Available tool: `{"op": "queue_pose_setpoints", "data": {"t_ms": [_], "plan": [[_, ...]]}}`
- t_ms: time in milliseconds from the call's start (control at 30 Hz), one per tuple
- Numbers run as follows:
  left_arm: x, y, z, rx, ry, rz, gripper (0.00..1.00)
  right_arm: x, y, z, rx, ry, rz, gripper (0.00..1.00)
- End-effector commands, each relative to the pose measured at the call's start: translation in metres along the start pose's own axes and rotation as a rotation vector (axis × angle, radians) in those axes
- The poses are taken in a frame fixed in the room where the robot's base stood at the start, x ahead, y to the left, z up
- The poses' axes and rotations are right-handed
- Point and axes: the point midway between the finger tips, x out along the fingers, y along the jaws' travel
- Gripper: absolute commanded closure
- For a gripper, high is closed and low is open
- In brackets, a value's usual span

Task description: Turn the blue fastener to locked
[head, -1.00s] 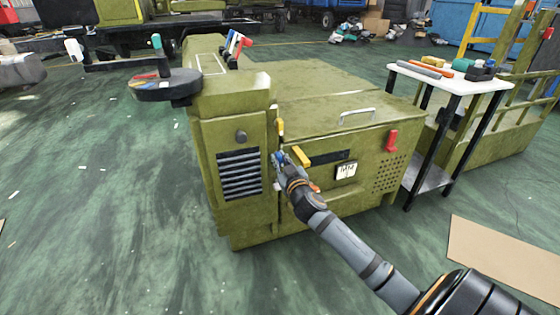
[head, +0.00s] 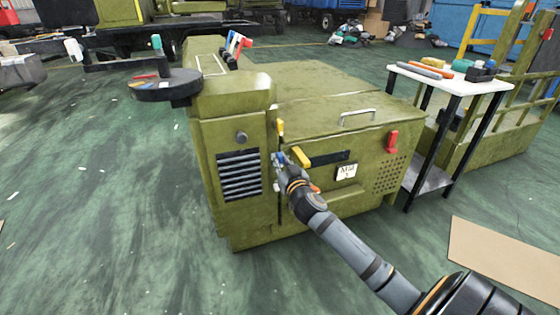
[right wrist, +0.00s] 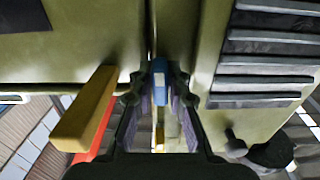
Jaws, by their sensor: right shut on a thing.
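The blue fastener (head: 277,158) sits on the front of the green chassis box (head: 330,103), at the seam beside the louvred vent. In the right wrist view the blue fastener (right wrist: 160,82) stands between the two fingers. My right gripper (head: 282,162) is at the fastener and shut on it; in the right wrist view its fingers (right wrist: 160,97) flank the blue piece. How far the fastener is turned is hard to tell, as the gripper covers much of it. My left gripper is not in view.
Yellow handles (head: 301,157) and (head: 280,129) stick out close to the gripper. A red handle (head: 391,141) is on the right of the front. A white-topped cart (head: 450,79) with tools stands right. A cardboard sheet (head: 505,257) lies on the floor.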

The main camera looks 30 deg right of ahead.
Motion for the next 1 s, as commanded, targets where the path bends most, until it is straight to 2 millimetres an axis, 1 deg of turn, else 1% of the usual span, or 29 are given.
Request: {"op": "queue_pose_setpoints", "data": {"t_ms": [33,67,100,200,467,567,667,800,900,1000], "plan": [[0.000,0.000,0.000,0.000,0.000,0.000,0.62,0.000,0.000,0.002,0.000,-0.004,0.001,1.00],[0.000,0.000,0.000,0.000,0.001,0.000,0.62,0.000,0.000,0.002,0.000,-0.004,0.001,0.79],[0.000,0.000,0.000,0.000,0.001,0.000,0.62,0.000,0.000,0.002,0.000,-0.003,0.001,0.74],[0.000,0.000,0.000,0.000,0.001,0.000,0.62,0.000,0.000,0.001,0.000,-0.002,0.000,0.62],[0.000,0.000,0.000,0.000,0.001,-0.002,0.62,0.000,0.000,0.001,-0.001,-0.001,0.000,0.62],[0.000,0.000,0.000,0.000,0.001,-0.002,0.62,-0.007,0.000,0.001,-0.004,-0.002,0.000,0.62],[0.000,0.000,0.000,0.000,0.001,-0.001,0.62,-0.024,0.000,0.002,-0.007,-0.003,-0.003,0.62],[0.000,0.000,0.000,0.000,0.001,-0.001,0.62,-0.060,0.000,0.002,-0.011,-0.006,-0.004,0.62],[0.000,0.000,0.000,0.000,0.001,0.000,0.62,-0.084,0.000,0.002,-0.012,-0.006,-0.004,0.62],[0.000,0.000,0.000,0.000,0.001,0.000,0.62,-0.102,-0.001,0.002,-0.009,-0.005,-0.005,0.62]]}}
